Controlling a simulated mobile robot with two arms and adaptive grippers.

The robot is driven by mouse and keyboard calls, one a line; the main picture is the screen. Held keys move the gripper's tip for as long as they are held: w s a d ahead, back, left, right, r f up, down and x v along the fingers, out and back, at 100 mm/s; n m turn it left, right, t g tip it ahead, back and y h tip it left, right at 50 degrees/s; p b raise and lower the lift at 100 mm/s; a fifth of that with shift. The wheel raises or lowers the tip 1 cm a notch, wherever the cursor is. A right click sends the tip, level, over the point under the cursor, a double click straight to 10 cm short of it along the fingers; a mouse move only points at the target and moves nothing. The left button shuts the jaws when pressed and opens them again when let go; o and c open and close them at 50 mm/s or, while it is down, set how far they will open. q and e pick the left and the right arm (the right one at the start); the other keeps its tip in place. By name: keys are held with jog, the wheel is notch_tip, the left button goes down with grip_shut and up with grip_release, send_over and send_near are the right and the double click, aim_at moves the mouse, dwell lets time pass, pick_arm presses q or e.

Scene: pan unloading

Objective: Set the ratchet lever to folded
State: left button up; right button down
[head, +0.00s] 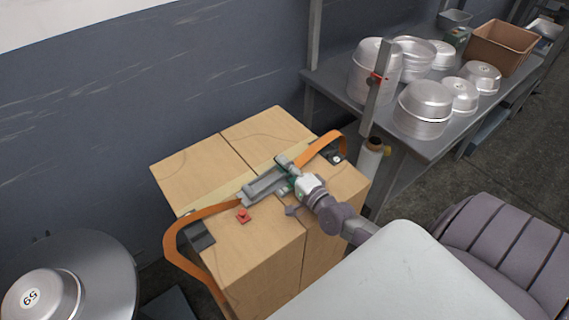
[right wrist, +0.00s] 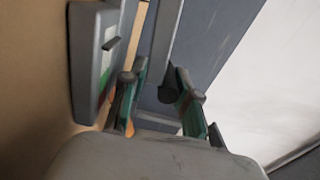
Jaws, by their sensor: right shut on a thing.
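The grey ratchet (head: 262,188) sits on top of the cardboard boxes (head: 190,170), on an orange strap (head: 200,213). My right gripper (head: 290,177) reaches it from the right and is at its right end. In the right wrist view, the green-grey fingers (right wrist: 160,100) stand on either side of a grey bar, the ratchet lever (right wrist: 166,38), and are shut on it. The ratchet's grey body (right wrist: 92,60) lies to the left of the fingers, beside the lever. The lever's exact angle is hard to tell. My left gripper is out of view.
A small red piece (head: 243,215) lies on the box top. A grey table (head: 330,82) with several metal pans stands at the back right, with a post (head: 378,95) near the boxes. A round metal plate (head: 110,265) with a pan is at lower left.

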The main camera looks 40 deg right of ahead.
jog(key=shift+a+r, duration=0.1)
jog(key=shift+r, duration=0.1)
jog(key=c, duration=1.1)
grip_release()
jog(key=shift+a, duration=0.1)
jog(key=shift+f, duration=0.1)
jog(key=shift+s, duration=0.4)
jog(key=s, duration=1.1)
jog(key=shift+s, duration=0.1)
